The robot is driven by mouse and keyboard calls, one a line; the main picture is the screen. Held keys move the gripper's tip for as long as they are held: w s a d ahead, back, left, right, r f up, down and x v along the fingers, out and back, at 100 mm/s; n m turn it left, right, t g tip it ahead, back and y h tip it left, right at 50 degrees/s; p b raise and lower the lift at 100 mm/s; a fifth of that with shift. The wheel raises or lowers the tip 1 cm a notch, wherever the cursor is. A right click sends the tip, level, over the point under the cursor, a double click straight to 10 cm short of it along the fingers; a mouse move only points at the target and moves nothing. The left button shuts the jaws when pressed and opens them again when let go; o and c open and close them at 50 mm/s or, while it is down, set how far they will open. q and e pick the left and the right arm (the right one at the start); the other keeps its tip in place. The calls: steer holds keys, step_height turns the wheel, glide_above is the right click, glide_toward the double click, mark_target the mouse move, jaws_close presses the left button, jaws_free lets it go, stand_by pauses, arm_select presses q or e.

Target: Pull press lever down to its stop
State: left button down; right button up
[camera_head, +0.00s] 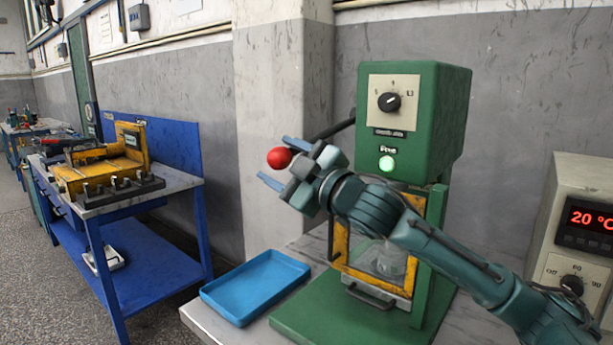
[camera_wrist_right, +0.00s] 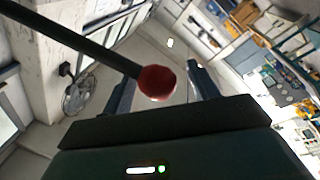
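The green press (camera_head: 415,120) stands on the table with a dial and a lit green button on its face. Its black lever (camera_head: 335,129) sticks out to the left and ends in a red ball knob (camera_head: 279,158). My right gripper (camera_head: 277,161) is open, with its blue fingers apart and the red knob between them. In the right wrist view the red knob (camera_wrist_right: 157,82) shows between the two fingertips (camera_wrist_right: 158,84), with gaps at the sides. The lever rod (camera_wrist_right: 75,40) runs to the upper left there. My left gripper is not in view.
A blue tray (camera_head: 256,286) lies on the table left of the press. A yellow-framed guard (camera_head: 376,270) fronts the press. A beige box with a red "20 °C" display (camera_head: 578,228) stands at right. A blue workbench (camera_head: 140,262) with a yellow machine stands at left.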

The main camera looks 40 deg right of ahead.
arm_select(q)
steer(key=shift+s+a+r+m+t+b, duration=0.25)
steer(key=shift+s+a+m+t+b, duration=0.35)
steer(key=shift+b, duration=2.25)
arm_select(e)
steer(key=v, duration=1.2)
steer(key=shift+s, duration=0.2)
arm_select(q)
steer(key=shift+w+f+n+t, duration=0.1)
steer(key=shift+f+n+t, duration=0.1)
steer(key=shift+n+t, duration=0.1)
